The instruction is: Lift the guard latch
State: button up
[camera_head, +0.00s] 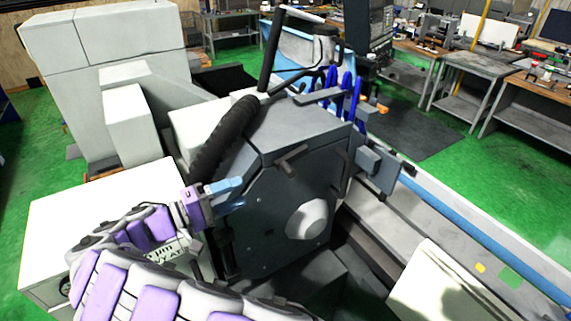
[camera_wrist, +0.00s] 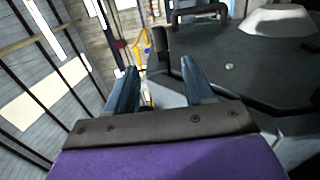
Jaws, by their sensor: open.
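The dark grey wheel guard (camera_head: 285,190) stands in the middle of the head view, with a pale round hub on its face. A short dark bar (camera_head: 293,154) sticks out near the top of that face; I cannot tell for certain that it is the guard latch. My gripper (camera_head: 236,194) is at the guard's left edge, open and empty. In the wrist view its two blue fingers (camera_wrist: 157,74) are spread apart. A dark upright peg (camera_wrist: 160,42) shows beyond the gap between them, apart from the fingers. The guard face (camera_wrist: 245,70) fills the right side.
A thick black ribbed hose (camera_head: 222,135) runs along the guard's upper left. Blue coolant hoses (camera_head: 350,95) stand behind it. A white cabinet (camera_head: 100,225) is at the left, and the machine bed (camera_head: 450,230) extends right. Workbenches (camera_head: 475,65) stand at the back right; green floor lies between.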

aim_at(295, 168)
jog(key=p+x, duration=0.2)
jog(key=x, duration=1.5)
jog(key=shift+w, duration=0.15)
jog(key=shift+a, duration=0.15)
jog(key=shift+c, duration=0.3)
jog(key=shift+c, duration=0.8)
grip_shut()
